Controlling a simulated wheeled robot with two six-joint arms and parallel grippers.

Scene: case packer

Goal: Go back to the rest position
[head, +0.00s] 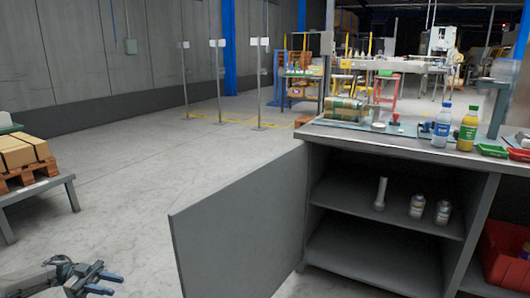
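My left gripper (102,281) is at the bottom left of the head view, low over the floor. Its fingers look spread apart with nothing between them. It is well clear of the grey cabinet door (238,228), which stands swung open to its right. My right gripper is not in view.
The cabinet (385,225) is open, with a white tube and two small cans on its upper shelf. Bottles (468,128) and trays stand on its top. A red bin (507,255) is at right. A stand with boxes on a pallet (22,153) is at left. Floor between is clear.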

